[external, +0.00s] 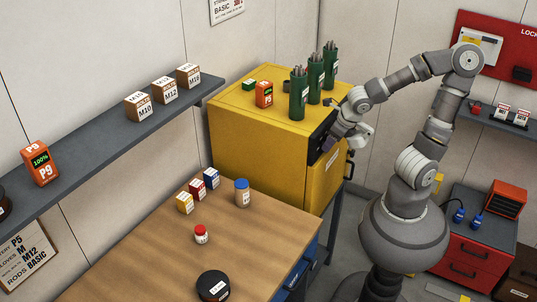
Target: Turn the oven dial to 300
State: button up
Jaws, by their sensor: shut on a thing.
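The oven is the large yellow cabinet (255,150) behind the wooden table. A dark control panel (318,133) is set in the upper part of its right-hand face, above a yellow door. My arm reaches in from the right, and my gripper (328,146) is at this panel, shut on the oven dial. My gripper and wrist hide the dial, its pointer and its markings, so I cannot tell what value it shows.
Several dark green rod canisters (298,94) and an orange box (264,95) stand on the oven. A wooden table (150,262) with small boxes and jars is in front. A red drawer cabinet (470,262) stands at right.

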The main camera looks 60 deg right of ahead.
jog(key=shift+y, duration=0.3)
jog(key=shift+d+f+m+y+b, duration=0.2)
jog(key=shift+m+y+b, duration=0.1)
jog(key=shift+y+b, duration=0.65)
jog(key=y+b, duration=0.2)
jog(key=b, duration=0.1)
jog(key=shift+d+f+m+y, duration=0.15)
jog(key=shift+d+m+y, duration=0.1)
jog(key=shift+m, duration=0.05)
jog(key=y+b, duration=0.1)
jog(key=b, duration=0.1)
jog(key=y+b, duration=0.1)
jog(key=b, duration=0.1)
jog(key=y+b, duration=0.1)
jog(key=b, duration=0.1)
jog(key=shift+d+m+t, duration=0.25)
jog(key=shift+m+t, duration=0.05)
jog(key=shift+m, duration=0.1)
jog(key=shift+y, duration=0.4)
jog(key=o, duration=1)
